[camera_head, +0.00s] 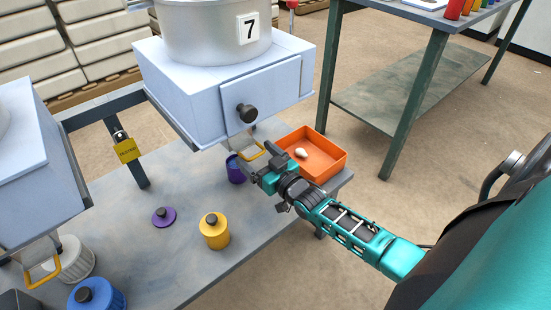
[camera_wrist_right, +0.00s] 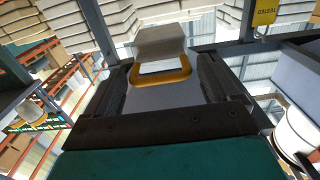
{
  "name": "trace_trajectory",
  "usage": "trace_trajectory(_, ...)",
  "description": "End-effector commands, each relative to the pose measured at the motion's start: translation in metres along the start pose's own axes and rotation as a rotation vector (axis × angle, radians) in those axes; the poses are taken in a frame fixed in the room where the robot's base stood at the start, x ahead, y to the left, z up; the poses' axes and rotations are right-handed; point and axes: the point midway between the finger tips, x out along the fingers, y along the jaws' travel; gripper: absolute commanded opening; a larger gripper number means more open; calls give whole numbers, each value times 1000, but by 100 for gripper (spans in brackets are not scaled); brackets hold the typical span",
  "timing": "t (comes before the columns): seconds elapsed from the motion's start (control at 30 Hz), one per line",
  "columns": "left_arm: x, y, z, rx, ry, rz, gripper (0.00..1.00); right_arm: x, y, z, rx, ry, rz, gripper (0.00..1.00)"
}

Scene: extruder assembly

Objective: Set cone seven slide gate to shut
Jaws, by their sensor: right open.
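The cone seven hopper (camera_head: 216,30) carries a "7" label and sits on a pale blue box (camera_head: 225,85) with a black knob. Its slide gate (camera_head: 240,142) is a grey plate sticking out below the box, with a yellow loop handle (camera_head: 253,152) at its end. My right gripper (camera_head: 257,158) is open at this handle. In the right wrist view, the yellow handle (camera_wrist_right: 162,76) and grey plate (camera_wrist_right: 160,40) show between the two spread fingers. I cannot tell whether the fingers touch the handle. My left gripper is not in view.
A purple cup (camera_head: 236,170) and an orange tray (camera_head: 325,155) with a white item stand near the gripper. A yellow lidded jar (camera_head: 215,232) and a purple lid (camera_head: 163,216) are on the table. Another gate handle (camera_head: 43,272) shows lower left. A yellow padlock (camera_head: 126,149) hangs on the frame.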

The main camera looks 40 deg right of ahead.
Motion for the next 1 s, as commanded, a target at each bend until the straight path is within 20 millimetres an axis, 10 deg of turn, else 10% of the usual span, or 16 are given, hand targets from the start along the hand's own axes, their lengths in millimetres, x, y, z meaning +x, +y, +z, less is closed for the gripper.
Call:
trace_trajectory(0.43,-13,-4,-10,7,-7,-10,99,-87,0,-2,-1,-1,-1,89)
trace_trajectory(1.0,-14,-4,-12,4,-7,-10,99,-100,0,-1,-1,2,0,89)
